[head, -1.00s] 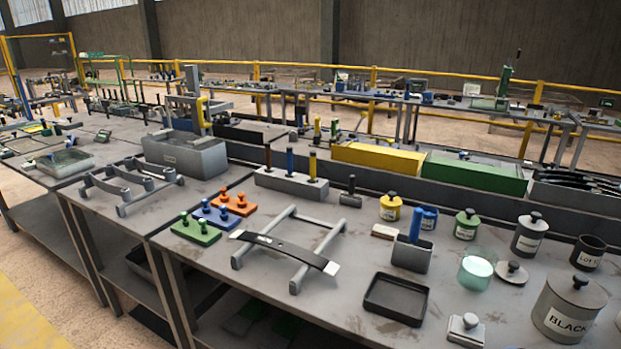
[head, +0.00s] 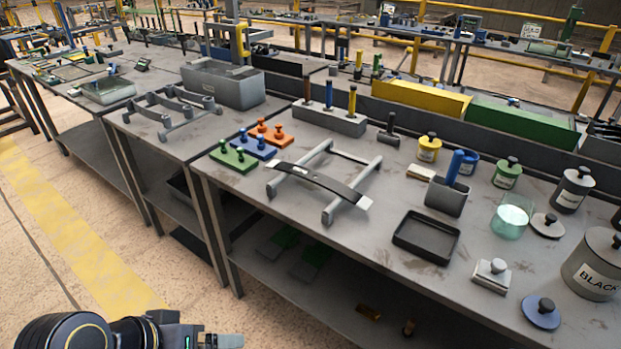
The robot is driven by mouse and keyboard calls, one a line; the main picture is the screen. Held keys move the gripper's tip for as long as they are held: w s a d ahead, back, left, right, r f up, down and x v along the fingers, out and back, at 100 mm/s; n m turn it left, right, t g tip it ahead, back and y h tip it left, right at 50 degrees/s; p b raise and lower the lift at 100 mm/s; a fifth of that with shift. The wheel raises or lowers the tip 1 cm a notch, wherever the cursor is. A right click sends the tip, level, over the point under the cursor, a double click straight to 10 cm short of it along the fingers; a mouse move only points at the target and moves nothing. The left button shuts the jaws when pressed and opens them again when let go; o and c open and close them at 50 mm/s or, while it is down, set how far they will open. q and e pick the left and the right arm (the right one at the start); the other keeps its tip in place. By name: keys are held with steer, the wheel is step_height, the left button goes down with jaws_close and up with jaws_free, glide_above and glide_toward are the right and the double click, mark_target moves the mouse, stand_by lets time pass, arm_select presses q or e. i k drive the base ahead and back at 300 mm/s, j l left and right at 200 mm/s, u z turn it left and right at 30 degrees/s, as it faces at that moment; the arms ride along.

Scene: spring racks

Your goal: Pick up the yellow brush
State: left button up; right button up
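The yellow brush (head: 352,98) stands upright in a long grey block (head: 318,120) on the workbench, in the head view. Only its yellow handle shows; its lower end is hidden in the block. A blue handle (head: 329,94) and a brown handle (head: 307,87) stand beside it in the same block. My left gripper (head: 228,341) is at the bottom edge, low in front of the bench and far from the brush. It is partly cut off, so its opening is unclear. My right gripper is not in view.
A grey rack with a dark curved strip (head: 310,178), coloured peg plates (head: 255,148), a black tray (head: 425,238) and a grey cup (head: 446,197) with a blue handle stand in front of the block. Labelled pots are at right. A hammer-like tool (head: 389,130) is close by.

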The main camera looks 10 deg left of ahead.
mark_target(351, 115)
steer(key=z, duration=0.35)
steer(key=i+j+z, duration=0.1)
steer(key=j+z, duration=0.15)
steer(key=z, duration=0.2)
steer(key=j+z, duration=0.25)
steer(key=z, duration=0.2)
steer(key=j+z, duration=0.25)
steer(key=z, duration=0.2)
steer(key=i+j, duration=0.05)
